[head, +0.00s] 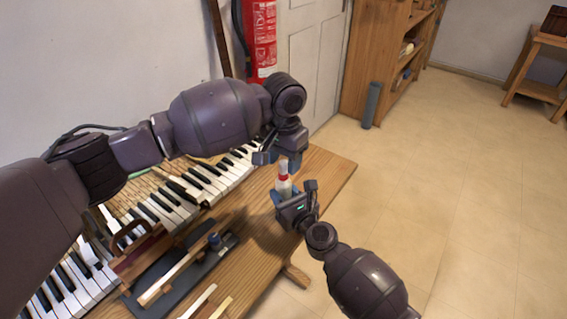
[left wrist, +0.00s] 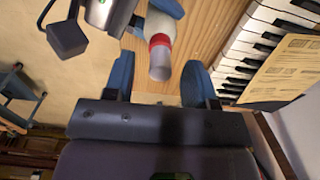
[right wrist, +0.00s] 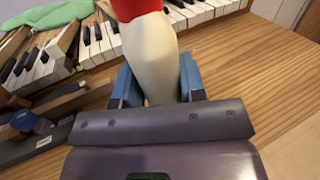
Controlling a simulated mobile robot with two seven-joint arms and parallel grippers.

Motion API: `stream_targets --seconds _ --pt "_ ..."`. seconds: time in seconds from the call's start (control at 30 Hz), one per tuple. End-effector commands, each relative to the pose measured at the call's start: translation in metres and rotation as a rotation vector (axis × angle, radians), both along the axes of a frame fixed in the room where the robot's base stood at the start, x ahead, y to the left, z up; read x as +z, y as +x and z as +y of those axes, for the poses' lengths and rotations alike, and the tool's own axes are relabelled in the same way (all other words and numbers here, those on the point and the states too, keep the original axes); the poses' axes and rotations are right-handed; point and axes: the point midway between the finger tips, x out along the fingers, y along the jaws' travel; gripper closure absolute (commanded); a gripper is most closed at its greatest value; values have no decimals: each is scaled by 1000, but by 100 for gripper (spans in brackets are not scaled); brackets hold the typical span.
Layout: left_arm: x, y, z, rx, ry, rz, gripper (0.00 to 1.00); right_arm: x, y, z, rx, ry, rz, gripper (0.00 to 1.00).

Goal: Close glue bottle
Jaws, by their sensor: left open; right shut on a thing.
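The glue bottle (head: 284,187) is white with a red band near its top and a pale tip above it. It is held roughly upright above the table's right end. My right gripper (head: 291,196) is shut on the bottle's body, which also shows between its blue fingers in the right wrist view (right wrist: 152,50). My left gripper (head: 272,158) is open just above the bottle. In the left wrist view, the bottle's pale tip (left wrist: 160,65) points in between the open fingers, with space on both sides. Whether the tip is a seated cap cannot be told.
The wooden table (head: 325,175) carries piano keys (head: 215,178), a wooden tool caddy (head: 135,250), and a dark tray (head: 190,275) with wooden strips. A green cloth (right wrist: 50,18) lies by the keys. A fire extinguisher (head: 261,35) hangs behind. Floor is open on the right.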

Motion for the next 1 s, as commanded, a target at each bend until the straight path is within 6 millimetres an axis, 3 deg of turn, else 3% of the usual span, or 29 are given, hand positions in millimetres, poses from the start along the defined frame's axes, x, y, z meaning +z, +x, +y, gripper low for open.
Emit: stream_targets --seconds 0.3,0.5,0.7,1.0 --pt "62 0 0 -1 -1 -3 49 0 0 0 0 -1 1 100" --pt "91 0 0 0 0 -2 49 0 0 0 0 -1 1 100" --pt "104 0 0 0 0 -1 49 0 0 0 0 -1 1 100" --pt "105 0 0 1 0 -1 49 0 0 0 0 -1 1 100"
